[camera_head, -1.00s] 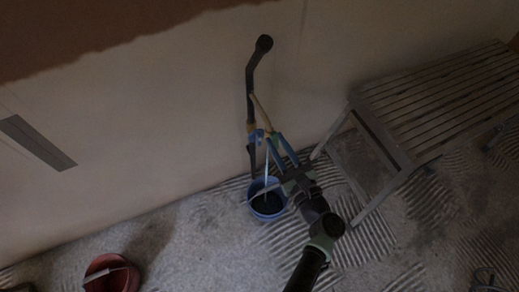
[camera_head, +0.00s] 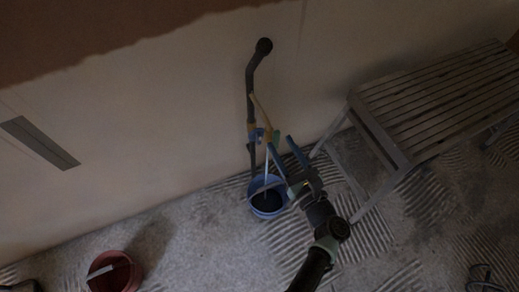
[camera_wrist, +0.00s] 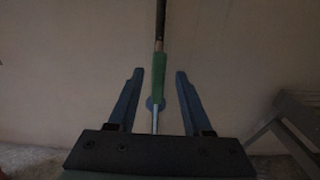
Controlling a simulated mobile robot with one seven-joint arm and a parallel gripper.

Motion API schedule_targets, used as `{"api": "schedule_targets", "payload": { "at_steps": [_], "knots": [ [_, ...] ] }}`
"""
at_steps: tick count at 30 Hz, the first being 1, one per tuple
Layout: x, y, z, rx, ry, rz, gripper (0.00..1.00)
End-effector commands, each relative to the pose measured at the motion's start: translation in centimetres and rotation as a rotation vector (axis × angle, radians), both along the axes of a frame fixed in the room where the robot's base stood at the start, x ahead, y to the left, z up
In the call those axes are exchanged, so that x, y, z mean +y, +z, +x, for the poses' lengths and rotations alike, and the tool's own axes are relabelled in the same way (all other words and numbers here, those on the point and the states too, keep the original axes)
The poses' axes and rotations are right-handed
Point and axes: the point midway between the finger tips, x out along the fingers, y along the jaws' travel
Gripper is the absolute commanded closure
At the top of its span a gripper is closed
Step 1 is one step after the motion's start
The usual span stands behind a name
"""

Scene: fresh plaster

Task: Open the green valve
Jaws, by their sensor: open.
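A dark pipe (camera_head: 251,95) runs down the plastered wall, with blue and brass-coloured fittings low on it. The green valve part (camera_head: 275,137) shows small beside these fittings. In the wrist view a long green piece (camera_wrist: 159,78) stands upright, with a dark rod above it and a pale rod below. My gripper (camera_head: 280,142) is open, its blue fingers pointing up towards the fittings. In the wrist view my gripper (camera_wrist: 160,73) has a finger on each side of the green piece, with gaps on both sides. I cannot tell how deep it lies between them.
A blue bucket (camera_head: 256,207) stands on the floor below the pipe, close under my gripper. A slatted bench (camera_head: 440,100) stands at the right; its leg also shows in the wrist view (camera_wrist: 275,125). A reddish bucket (camera_head: 128,278) is at the lower left. Floor between the buckets looks clear.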

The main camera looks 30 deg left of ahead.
Motion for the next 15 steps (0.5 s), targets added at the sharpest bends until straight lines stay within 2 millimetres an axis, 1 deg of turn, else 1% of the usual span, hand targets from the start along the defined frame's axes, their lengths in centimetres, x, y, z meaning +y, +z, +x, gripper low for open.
{"api": "schedule_targets", "payload": {
  "at_steps": [1, 15],
  "knots": [
    [-0.6, 0.3, -0.4, 0.000, -0.003, 0.000, 0.50],
    [-5.1, 0.2, -3.9, -0.001, -0.002, -0.001, 0.50]
  ]
}}
